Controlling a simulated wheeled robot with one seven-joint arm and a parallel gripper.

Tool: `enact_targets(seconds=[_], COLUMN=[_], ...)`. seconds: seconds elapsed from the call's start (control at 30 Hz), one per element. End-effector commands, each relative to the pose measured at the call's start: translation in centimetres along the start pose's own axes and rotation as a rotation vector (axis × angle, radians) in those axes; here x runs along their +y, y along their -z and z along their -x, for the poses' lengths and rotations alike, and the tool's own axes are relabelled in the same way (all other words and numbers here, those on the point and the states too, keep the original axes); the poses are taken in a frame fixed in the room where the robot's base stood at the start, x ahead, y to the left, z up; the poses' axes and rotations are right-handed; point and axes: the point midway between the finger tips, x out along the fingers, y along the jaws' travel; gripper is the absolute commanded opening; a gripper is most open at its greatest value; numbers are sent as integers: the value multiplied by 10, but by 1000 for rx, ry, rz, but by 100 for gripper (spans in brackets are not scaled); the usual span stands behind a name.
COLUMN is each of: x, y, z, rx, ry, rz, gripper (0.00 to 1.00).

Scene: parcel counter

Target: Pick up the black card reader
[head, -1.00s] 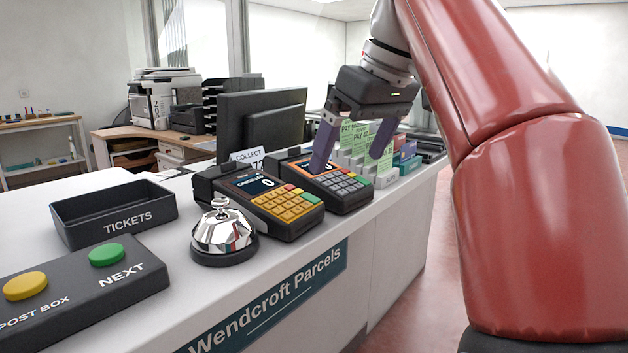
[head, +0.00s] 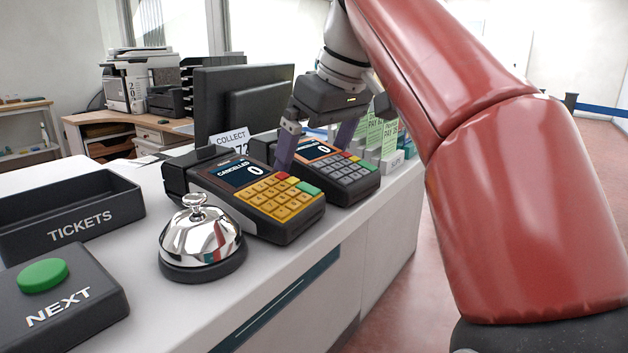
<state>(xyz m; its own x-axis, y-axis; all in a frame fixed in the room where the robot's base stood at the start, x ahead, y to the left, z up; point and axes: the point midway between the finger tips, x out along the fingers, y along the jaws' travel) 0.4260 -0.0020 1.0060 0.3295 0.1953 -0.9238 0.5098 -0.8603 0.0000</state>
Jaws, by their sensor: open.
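Two dark card readers stand side by side on the white counter. The nearer card reader (head: 232,204) has yellow keys, with one red and one green key, and a screen reading "CANCELLED 0". The farther card reader (head: 356,190) has grey keys and an orange-edged screen. Both bodies look black. My gripper (head: 314,148) is open and empty, pointing down above the farther reader. Its left finger overlaps the gap between the two readers in the picture; its right finger is partly behind the farther reader's far side. I cannot tell whether the fingers touch anything.
A chrome bell (head: 201,235) stands just in front of the nearer reader. A "TICKETS" tray (head: 75,232) and a "NEXT" button box (head: 60,305) are at left. A monitor (head: 245,97) stands behind the readers. Green cards (head: 378,135) stand beyond the farther reader.

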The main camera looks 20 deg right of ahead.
Motion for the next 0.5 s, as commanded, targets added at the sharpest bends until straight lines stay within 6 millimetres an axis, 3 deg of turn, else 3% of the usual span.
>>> enact_targets(seconds=[0.1, 0.37, 0.5], x=[0, 0, 0], y=[-1, 0, 0], z=[-11, -12, -12], rx=[-1, 0, 0], ry=[0, -1, -1], rz=[0, -1, -1], gripper=[100, 99, 80])
